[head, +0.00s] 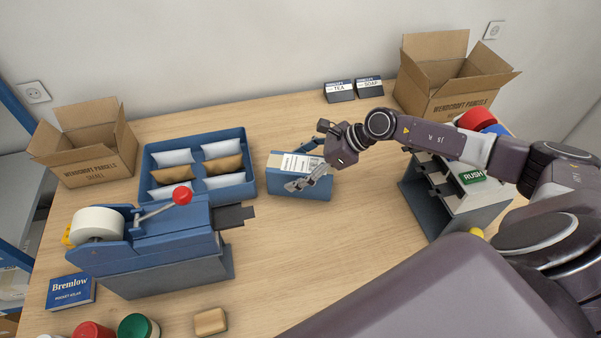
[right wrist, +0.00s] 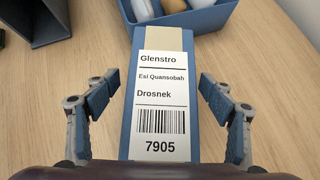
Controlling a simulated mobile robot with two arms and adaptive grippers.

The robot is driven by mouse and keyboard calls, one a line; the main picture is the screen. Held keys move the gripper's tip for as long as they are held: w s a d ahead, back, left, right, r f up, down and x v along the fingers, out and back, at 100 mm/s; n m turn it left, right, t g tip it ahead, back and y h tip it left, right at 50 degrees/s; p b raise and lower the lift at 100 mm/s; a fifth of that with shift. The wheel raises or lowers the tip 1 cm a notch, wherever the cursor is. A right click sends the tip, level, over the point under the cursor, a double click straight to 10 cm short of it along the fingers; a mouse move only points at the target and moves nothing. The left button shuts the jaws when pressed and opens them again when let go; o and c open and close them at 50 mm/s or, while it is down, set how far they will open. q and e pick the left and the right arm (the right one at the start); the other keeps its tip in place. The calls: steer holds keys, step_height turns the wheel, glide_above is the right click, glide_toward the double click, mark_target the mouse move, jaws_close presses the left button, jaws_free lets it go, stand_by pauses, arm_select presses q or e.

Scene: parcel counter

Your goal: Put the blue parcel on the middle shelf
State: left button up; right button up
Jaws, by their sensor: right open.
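The blue parcel (head: 283,188) stands on the counter right of the blue tray, with a tan strip and a white address label on top. In the right wrist view the parcel (right wrist: 125,135) lies lengthwise between the fingers, its label reading 7905. My right gripper (head: 302,166) is open over the parcel; its fingertips (right wrist: 159,93) are to both sides with visible gaps. A blue-framed shelf unit (head: 12,253) with grey boards shows partly at the left edge; I cannot tell which board is the middle one. My left gripper is not in view.
A blue tray (head: 251,180) of several padded envelopes is left of the parcel. A tape dispenser (head: 165,265) stands front left. Open cartons (head: 95,150) and (head: 455,85) are at the back. A grey rack (head: 465,215) is at right. The counter centre is clear.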

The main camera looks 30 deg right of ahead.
steer(key=p+x, duration=0.1)
steer(key=x, duration=0.2)
steer(key=shift+w, duration=0.15)
steer(key=shift+w+a+f+p, duration=0.2)
steer(key=shift+a+f+p, duration=0.05)
steer(key=shift+f+p, duration=0.15)
steer(key=shift+c, duration=0.5)
steer(key=c, duration=1.5)
steer(key=shift+r, duration=0.15)
steer(key=shift+c, duration=1.4)
